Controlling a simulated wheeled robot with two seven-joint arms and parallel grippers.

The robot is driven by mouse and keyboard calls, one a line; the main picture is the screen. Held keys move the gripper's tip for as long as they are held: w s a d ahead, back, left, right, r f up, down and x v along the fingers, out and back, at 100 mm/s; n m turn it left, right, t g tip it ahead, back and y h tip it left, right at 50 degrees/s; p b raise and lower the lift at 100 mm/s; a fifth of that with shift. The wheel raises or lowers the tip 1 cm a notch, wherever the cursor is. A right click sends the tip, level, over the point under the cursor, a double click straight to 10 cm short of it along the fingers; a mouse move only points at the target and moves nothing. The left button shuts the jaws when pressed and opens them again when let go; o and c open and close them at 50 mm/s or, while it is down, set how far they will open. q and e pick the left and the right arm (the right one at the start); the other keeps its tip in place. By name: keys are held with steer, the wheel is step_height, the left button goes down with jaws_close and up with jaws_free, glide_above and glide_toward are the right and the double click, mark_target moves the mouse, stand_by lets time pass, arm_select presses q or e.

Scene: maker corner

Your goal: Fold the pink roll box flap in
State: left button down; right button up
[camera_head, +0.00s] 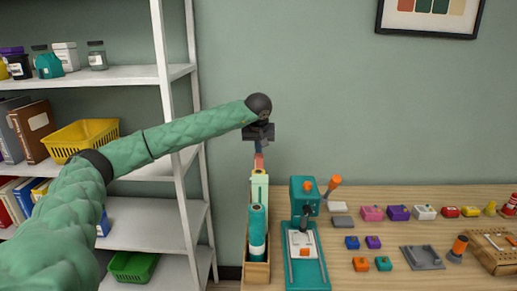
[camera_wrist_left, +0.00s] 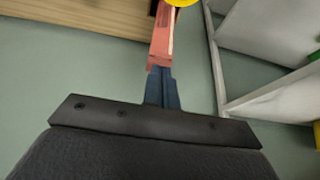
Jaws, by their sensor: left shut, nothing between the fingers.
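The pink roll box (camera_head: 259,161) shows as a small salmon-red piece just below my left gripper (camera_head: 260,151) in the head view, mostly hidden behind a pale green box. In the left wrist view the pink box (camera_wrist_left: 161,45) is a long narrow salmon shape just beyond the fingertips. My left gripper (camera_wrist_left: 162,72) is shut and empty, its dark blue fingers together at the near end of the box. I cannot tell whether they touch it. The flap cannot be made out clearly. My right gripper is not in view.
The pale green box (camera_head: 259,186) and a teal roll (camera_head: 257,226) stand in line in a wooden holder (camera_head: 257,273) at the table's left edge. A teal press (camera_head: 306,240) stands close to the right. White shelves (camera_head: 150,233) are on the left.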

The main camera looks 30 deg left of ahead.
arm_select(q)
steer(key=w+v, duration=0.1)
steer(key=v, duration=1.2)
steer(key=shift+g+h, duration=0.5)
steer(key=shift+g, duration=0.3)
steer(key=p+x, duration=0.4)
steer(key=w+a+p+x, duration=0.1)
steer(key=p+x, duration=0.3)
steer(key=x, duration=0.1)
steer(key=p+x, duration=0.4)
steer(key=shift+w+a, duration=0.25)
steer(key=shift+a, duration=0.05)
steer(key=shift+f, duration=0.5)
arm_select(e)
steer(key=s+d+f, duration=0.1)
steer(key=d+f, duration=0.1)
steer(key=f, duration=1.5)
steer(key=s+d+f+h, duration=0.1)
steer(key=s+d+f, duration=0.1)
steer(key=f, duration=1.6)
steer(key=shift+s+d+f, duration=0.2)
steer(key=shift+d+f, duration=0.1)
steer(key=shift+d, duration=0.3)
